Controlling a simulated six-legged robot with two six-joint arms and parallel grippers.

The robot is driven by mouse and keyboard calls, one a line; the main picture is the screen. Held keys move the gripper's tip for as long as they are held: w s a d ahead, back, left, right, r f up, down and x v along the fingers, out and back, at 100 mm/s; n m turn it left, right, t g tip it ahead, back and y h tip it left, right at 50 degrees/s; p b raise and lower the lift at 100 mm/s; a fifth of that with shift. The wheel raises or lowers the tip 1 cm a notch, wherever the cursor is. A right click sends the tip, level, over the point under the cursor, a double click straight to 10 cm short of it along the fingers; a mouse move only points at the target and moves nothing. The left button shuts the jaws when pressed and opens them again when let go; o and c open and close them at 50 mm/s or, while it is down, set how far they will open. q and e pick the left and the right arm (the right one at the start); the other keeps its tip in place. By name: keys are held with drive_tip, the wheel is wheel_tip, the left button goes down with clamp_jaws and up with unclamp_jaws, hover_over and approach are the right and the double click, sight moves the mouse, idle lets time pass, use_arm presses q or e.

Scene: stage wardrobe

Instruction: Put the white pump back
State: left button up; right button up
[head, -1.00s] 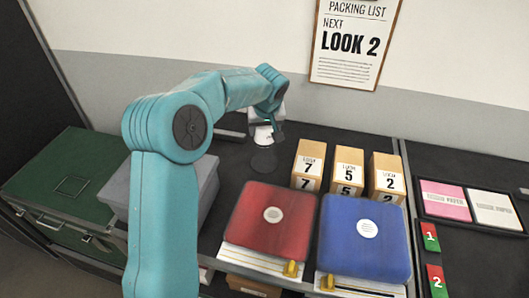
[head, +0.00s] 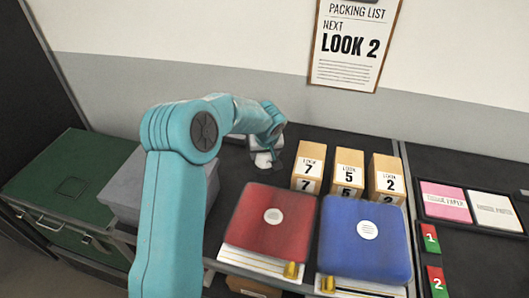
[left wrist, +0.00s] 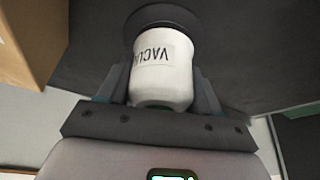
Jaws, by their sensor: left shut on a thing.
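The white pump (left wrist: 163,72) has a dark round base and lettering that starts "VACU". It sits between the fingers of my left gripper (left wrist: 162,90), which is shut on it. In the head view the pump (head: 263,160) shows small and partly hidden below my left gripper (head: 268,146), behind the red box. It is low over the dark table; I cannot tell whether it touches. My right gripper is in neither view.
Tan LOOK blocks 7 (head: 309,167), 5 (head: 347,172) and 2 (head: 386,178) stand just right of the pump. A red box (head: 270,222) and a blue box (head: 366,238) lie in front. A grey box (head: 140,190) and green case (head: 70,180) are left.

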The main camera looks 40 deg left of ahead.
use_arm(q)
drive_tip(key=o, duration=1.4)
drive_tip(key=shift+w+f, duration=0.1)
drive_tip(key=shift+r+p, duration=0.4)
drive_tip(key=shift+p, duration=0.1)
drive_tip(key=b+v, duration=0.1)
drive_tip(key=v, duration=1)
drive_tip(key=shift+d+r, duration=0.2)
drive_tip(key=shift+r, duration=0.1)
